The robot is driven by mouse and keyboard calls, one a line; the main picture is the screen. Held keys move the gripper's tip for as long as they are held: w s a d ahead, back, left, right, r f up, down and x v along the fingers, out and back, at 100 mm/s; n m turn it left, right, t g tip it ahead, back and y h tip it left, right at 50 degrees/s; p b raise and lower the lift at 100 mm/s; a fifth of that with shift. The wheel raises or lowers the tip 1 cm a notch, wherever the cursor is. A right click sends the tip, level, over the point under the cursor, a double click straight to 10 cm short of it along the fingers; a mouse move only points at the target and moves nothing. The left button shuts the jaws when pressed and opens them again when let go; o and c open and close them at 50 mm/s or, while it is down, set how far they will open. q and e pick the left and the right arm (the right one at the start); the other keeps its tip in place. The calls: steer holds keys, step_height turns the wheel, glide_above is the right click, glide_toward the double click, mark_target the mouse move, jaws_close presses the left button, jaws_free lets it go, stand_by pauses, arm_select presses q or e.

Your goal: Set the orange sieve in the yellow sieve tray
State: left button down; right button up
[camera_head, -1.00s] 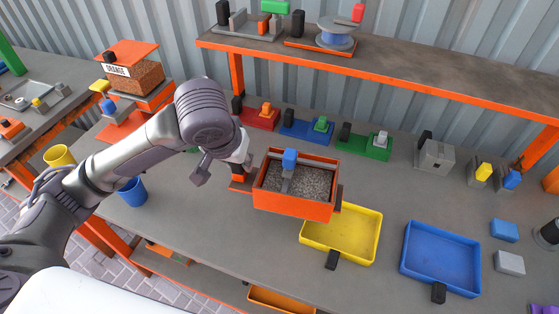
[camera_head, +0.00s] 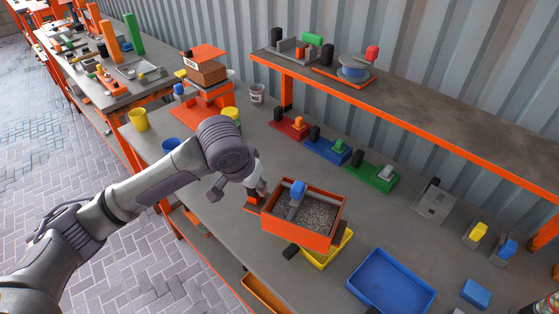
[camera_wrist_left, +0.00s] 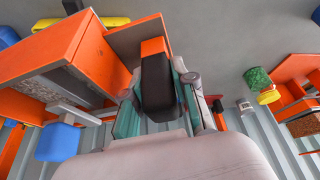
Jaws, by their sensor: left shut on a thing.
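The orange sieve (camera_head: 300,236) is a box full of grey gravel, with a blue-topped grey bar (camera_head: 298,190) across it. My left gripper (camera_head: 257,192) is shut on the sieve's black handle at its left end. The wrist view also shows this gripper (camera_wrist_left: 157,85) around the handle, with the sieve (camera_wrist_left: 60,50) to the left. The yellow sieve tray (camera_head: 326,256) is mostly hidden behind the sieve; its front and right edges show. The sieve overlaps the tray in the head view and looks held above it; the exact gap is unclear. My right gripper is out of view.
A blue tray (camera_head: 392,282) lies right of the yellow tray. Red, blue and green blocks with knobs (camera_head: 330,150) line the back of the table (camera_head: 225,195). A raised shelf (camera_head: 430,95) stands behind them. Yellow and blue cups stand at the left.

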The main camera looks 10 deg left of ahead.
arm_select(q)
steer(key=w+d+m+h+p, duration=0.2)
steer(key=w+d+m+p, duration=0.2)
steer(key=w+p, duration=0.25)
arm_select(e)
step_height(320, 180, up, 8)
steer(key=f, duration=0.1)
arm_select(q)
step_height(320, 180, down, 7)
steer(key=w+b, duration=0.1)
steer(key=b, duration=0.4)
steer(key=shift+d+r+g, duration=0.2)
steer(key=shift+d+g, duration=0.15)
steer(key=shift+g, duration=0.05)
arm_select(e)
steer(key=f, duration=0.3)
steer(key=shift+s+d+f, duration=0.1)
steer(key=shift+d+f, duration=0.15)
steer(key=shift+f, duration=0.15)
arm_select(q)
steer(key=shift+w, duration=0.1)
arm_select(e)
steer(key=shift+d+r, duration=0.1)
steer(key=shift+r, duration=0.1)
arm_select(q)
steer(key=shift+p, duration=0.45)
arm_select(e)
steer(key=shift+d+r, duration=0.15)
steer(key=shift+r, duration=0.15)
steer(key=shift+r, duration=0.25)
